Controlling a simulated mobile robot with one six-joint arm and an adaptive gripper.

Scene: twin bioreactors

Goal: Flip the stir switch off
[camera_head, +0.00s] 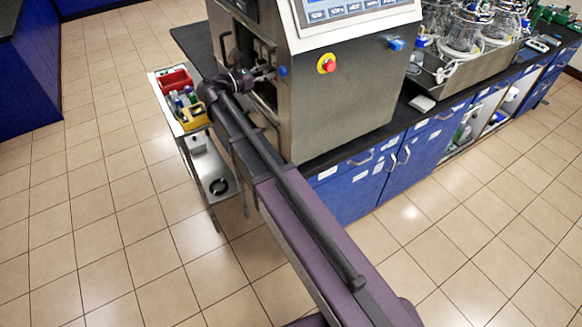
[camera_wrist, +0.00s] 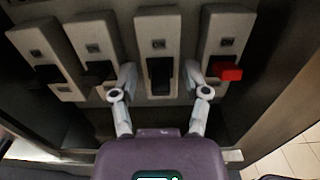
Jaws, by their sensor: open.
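Several upright switch panels stand in a row in the wrist view. The three left ones carry black switches; these are the far left switch (camera_wrist: 49,74), the second (camera_wrist: 98,72) and the third (camera_wrist: 160,76). The right panel carries a red switch (camera_wrist: 226,71). In the head view my gripper (camera_head: 264,75) reaches into the side opening of the grey bioreactor cabinet (camera_head: 345,100).
The cabinet has a red emergency button (camera_head: 327,64) on a yellow ring. A cart (camera_head: 186,128) with a red bin stands left of my arm. Glass vessels (camera_head: 462,35) stand on the bench at right. The tiled floor at left is clear.

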